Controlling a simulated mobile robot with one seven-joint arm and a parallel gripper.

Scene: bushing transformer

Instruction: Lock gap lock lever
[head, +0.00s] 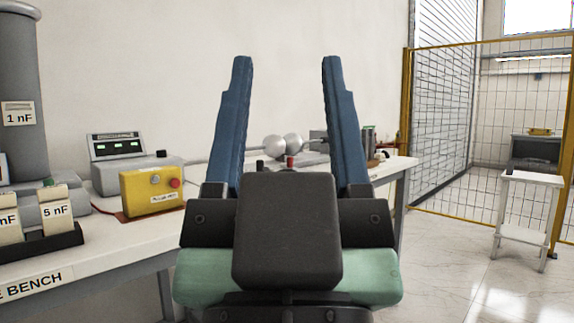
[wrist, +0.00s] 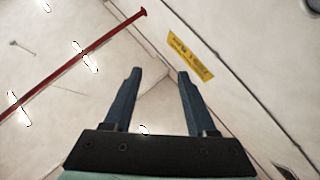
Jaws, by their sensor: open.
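My gripper (head: 287,60) is open and empty, its two blue fingers pointing up and well apart in the head view. In the wrist view my gripper (wrist: 159,72) has nothing between its fingers. Two grey metal spheres (head: 283,146) on horizontal rods show between the fingers, on the bench behind the gripper. A small red-topped part (head: 290,162) and a small black knob (head: 260,165) stand just below the spheres. I cannot tell which part is the gap lock lever. My gripper body hides the area below them.
The white bench (head: 110,243) holds a yellow box (head: 152,191) with a red button, a grey meter (head: 117,146), and capacitors labelled 5 nF (head: 55,211). A yellow-framed mesh fence (head: 440,140) and a white stool (head: 527,200) stand right. The wrist view shows a red rod (wrist: 80,60) and yellow label (wrist: 190,55).

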